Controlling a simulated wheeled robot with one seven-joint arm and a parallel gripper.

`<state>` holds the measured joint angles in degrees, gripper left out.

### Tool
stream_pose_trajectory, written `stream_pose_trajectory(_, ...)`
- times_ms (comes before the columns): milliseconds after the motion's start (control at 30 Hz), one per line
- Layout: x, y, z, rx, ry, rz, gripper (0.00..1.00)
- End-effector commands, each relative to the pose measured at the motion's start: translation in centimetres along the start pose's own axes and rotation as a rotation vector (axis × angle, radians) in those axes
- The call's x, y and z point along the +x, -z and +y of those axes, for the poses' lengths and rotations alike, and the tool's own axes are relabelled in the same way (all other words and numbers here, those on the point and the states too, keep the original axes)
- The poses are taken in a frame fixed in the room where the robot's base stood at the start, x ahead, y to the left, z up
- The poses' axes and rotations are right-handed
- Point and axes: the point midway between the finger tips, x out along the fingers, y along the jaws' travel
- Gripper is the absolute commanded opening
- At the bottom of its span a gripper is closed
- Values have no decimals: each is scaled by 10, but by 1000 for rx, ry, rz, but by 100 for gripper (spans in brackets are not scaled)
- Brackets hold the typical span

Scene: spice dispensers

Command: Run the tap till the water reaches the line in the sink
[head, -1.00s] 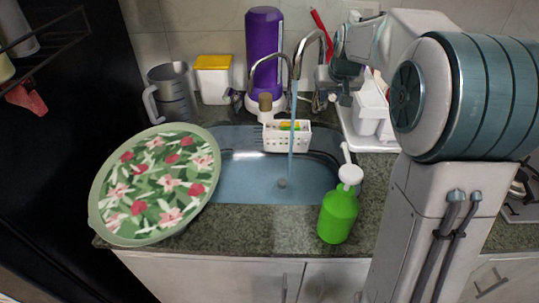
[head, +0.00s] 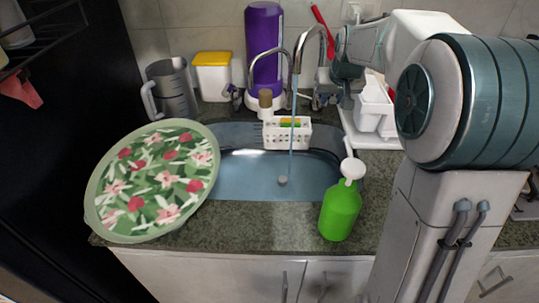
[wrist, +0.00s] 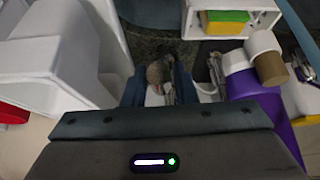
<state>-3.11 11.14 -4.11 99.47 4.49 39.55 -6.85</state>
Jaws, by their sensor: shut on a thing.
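The tap (head: 311,36) stands behind the sink (head: 233,186), and a thin stream of water (head: 292,125) falls from its spout into the basin. Blue-tinted water (head: 255,175) shows in the basin, with the drain visible below the stream. I cannot make out a fill line. My gripper (head: 323,92) is at the right of the tap's base, partly hidden by the arm. In the wrist view my gripper (wrist: 158,88) has its blue fingers closed around the small metal tap handle (wrist: 158,72).
A large floral plate (head: 150,185) covers the sink's left end. A green soap bottle (head: 340,212) stands at the front right. A white caddy (head: 287,137) sits behind the basin. A purple bottle (head: 264,50) and white rack (head: 372,108) flank the tap.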

Motion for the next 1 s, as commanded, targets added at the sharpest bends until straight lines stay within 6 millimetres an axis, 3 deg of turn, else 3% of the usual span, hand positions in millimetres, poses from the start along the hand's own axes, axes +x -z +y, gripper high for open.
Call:
stream_pose_trajectory(867,11,-15,0,0,1,-6,14)
stream_pose_trajectory(900,11,-14,0,0,1,-6,28)
stream_pose_trajectory(1000,11,-14,0,0,1,-5,55)
